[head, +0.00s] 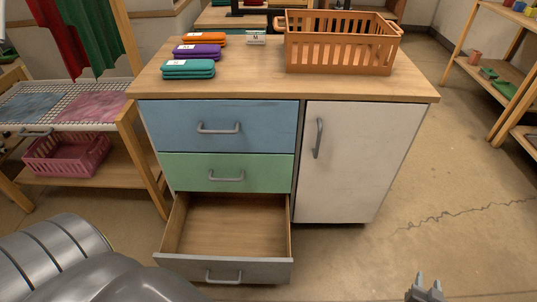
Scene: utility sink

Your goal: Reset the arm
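My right gripper (427,285) shows at the bottom right edge, low in front of the cabinet and over the floor. Its two small grey fingertips stand apart with nothing between them. The rest of my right arm is out of the picture. Large grey links of my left arm fill the bottom left corner. My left gripper is not in view.
A wood-topped cabinet (262,86) stands ahead, its empty bottom drawer (225,270) pulled open and its white door (345,165) shut. On top are an orange basket (340,55) and folded orange, purple and teal cloths (188,68). Shelves stand on both sides. Floor at right is clear.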

